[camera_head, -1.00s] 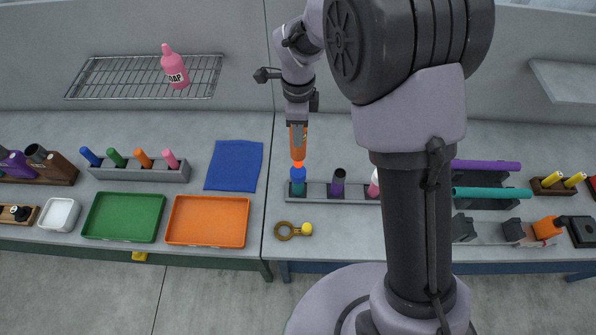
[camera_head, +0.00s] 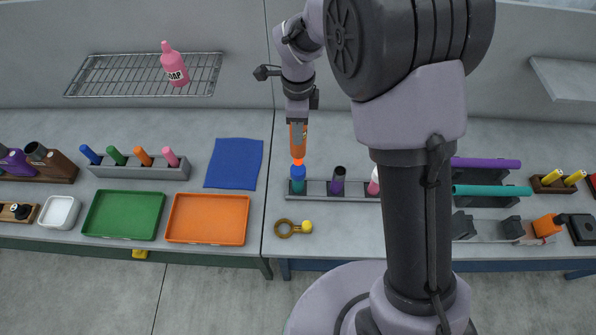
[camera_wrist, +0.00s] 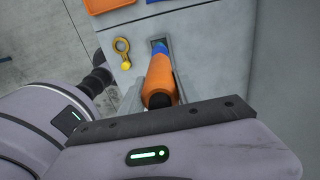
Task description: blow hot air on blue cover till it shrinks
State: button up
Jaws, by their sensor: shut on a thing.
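The tool (camera_wrist: 160,78) also shows between the fingers in the wrist view. Right under the tip is the blue cover (camera_head: 298,171), on top of a teal upright piece (camera_head: 298,187) at the left end of a grey rack (camera_head: 318,188). Tip and cover look very close; I cannot tell if they touch. In the wrist view the tool hides most of the cover, with some blue (camera_wrist: 159,47) showing beyond its far end.
A brass ring tool with a yellow ball (camera_head: 288,229) lies in front. A blue cloth (camera_head: 234,164) and an orange tray (camera_head: 207,220) lie to the left.

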notch_tip(320, 180, up, 10)
jog(key=p, duration=0.6)
jog(key=shift+r, duration=0.1)
notch_tip(320, 180, down, 10)
jog(key=b, duration=0.3)
jog(key=shift+b, duration=0.4)
dwell(0.4)
